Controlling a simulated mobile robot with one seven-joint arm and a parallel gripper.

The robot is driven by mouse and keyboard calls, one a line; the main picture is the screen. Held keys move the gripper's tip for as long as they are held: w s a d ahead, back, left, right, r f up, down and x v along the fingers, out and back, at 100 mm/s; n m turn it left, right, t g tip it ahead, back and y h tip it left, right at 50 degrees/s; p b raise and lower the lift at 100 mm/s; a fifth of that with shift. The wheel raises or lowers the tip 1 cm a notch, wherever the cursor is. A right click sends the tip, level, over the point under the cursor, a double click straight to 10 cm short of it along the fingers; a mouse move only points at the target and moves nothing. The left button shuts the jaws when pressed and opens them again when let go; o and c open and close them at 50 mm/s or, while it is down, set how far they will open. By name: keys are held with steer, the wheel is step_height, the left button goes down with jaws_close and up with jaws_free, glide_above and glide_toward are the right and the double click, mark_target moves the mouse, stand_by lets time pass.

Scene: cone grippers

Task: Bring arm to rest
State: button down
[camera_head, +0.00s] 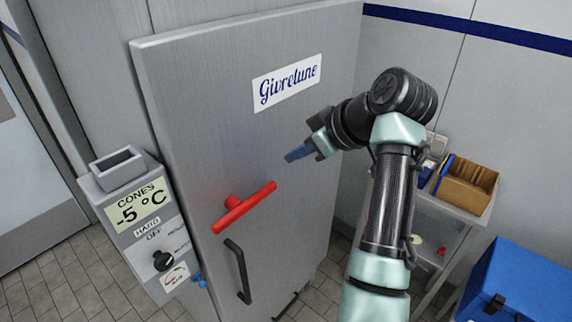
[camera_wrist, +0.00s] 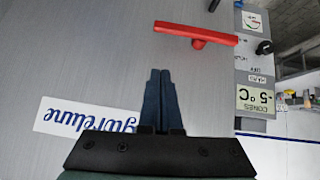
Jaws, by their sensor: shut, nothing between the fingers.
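My gripper (camera_head: 297,154) is in front of the grey metal door of a tall cabinet (camera_head: 190,110), up and to the right of its red T-shaped handle (camera_head: 245,207). In the wrist view its two blue fingers (camera_wrist: 162,78) are together with nothing between them. The red handle (camera_wrist: 195,34) shows beyond the fingertips there, apart from them. The "Givrelune" label (camera_wrist: 85,117) appears upside down beside the fingers. My arm is raised and bent, reaching in from the right in the head view.
A grey control box (camera_head: 140,225) reading "CONES -5 °C" is on the cabinet's left. A black handle (camera_head: 238,270) sits below the red one. At right are a cart with a cardboard box (camera_head: 465,185) and a blue cooler (camera_head: 520,285). Tiled floor shows at lower left.

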steer(key=shift+s+d+r, duration=0.2)
steer(key=shift+r, duration=0.05)
steer(key=shift+a, duration=0.1)
steer(key=a+r+m+t+h, duration=0.3)
steer(key=r+m+t, duration=0.2)
steer(key=r+t, duration=0.75)
steer(key=s+a+r+m+t+h, duration=0.1)
steer(key=s+r+t, duration=0.3)
steer(key=s+r, duration=0.6)
steer(key=s+a+r+m+t+h+b, duration=0.1)
steer(key=s+a+r+m+t, duration=0.1)
steer(key=s+r, duration=0.8)
steer(key=shift+s+r+m+t+h, duration=0.25)
steer(key=shift+s+m+t+h, duration=0.15)
steer(key=shift+s+m+t, duration=0.5)
